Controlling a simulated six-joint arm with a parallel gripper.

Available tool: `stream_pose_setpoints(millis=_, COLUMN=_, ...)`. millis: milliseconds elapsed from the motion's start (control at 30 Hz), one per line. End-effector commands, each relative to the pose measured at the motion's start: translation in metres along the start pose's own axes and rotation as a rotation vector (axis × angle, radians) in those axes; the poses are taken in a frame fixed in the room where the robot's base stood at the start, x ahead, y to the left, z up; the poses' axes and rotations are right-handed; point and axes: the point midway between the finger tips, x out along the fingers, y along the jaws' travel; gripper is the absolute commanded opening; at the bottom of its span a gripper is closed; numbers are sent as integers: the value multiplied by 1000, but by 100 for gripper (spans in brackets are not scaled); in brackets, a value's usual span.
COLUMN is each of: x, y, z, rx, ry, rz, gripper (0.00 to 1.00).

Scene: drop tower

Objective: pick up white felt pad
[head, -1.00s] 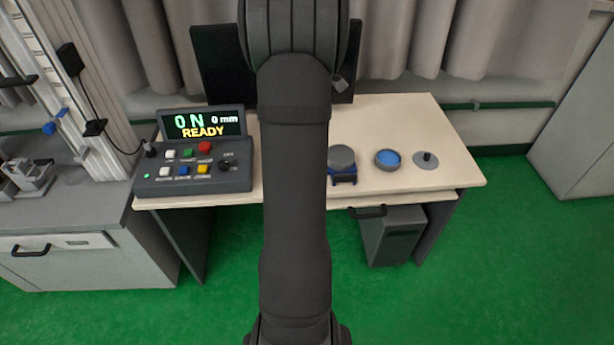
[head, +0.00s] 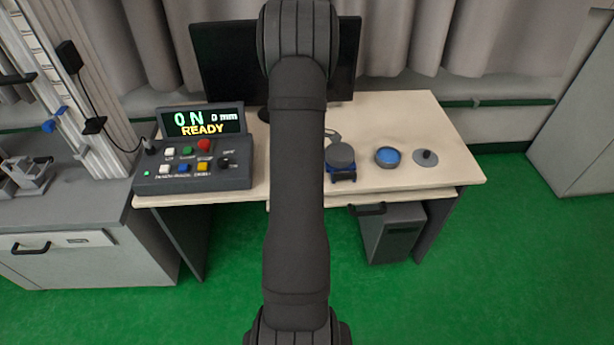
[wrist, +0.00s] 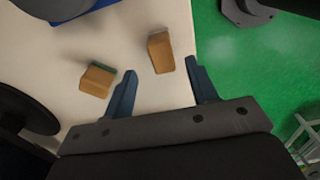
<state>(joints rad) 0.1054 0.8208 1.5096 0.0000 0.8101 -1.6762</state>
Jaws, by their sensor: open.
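I cannot make out a white felt pad for certain in either view. In the wrist view, two small brown blocks lie on the pale tabletop (wrist: 125,35). One block (wrist: 160,52) is just beyond and between the fingertips, with a paler end face. The other block (wrist: 96,81) has a green edge and lies left of the left finger. My gripper (wrist: 160,66) is open, its two blue-grey fingers apart with nothing held between them. In the head view my arm covers the middle of the desk and hides the gripper and the blocks.
On the desk (head: 400,115) stand a control box (head: 195,175) reading READY, a monitor (head: 225,65), a grey disc on a blue stand (head: 340,157), a blue-filled dish (head: 388,157) and a knobbed disc (head: 427,158). Green floor (wrist: 225,65) shows past the table edge.

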Motion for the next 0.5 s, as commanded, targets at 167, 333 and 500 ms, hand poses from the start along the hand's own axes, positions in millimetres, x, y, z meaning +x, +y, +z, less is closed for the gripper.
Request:
stream_pose_setpoints(millis=167, x=22, y=-4, z=5, rx=1, ry=1, rz=-5, gripper=53)
stream_pose_setpoints(millis=333, x=45, y=-5, z=6, rx=1, ry=0, rz=-4, gripper=53)
stream_pose_setpoints(millis=500, x=49, y=-4, z=6, rx=0, ry=0, rz=0, gripper=53)
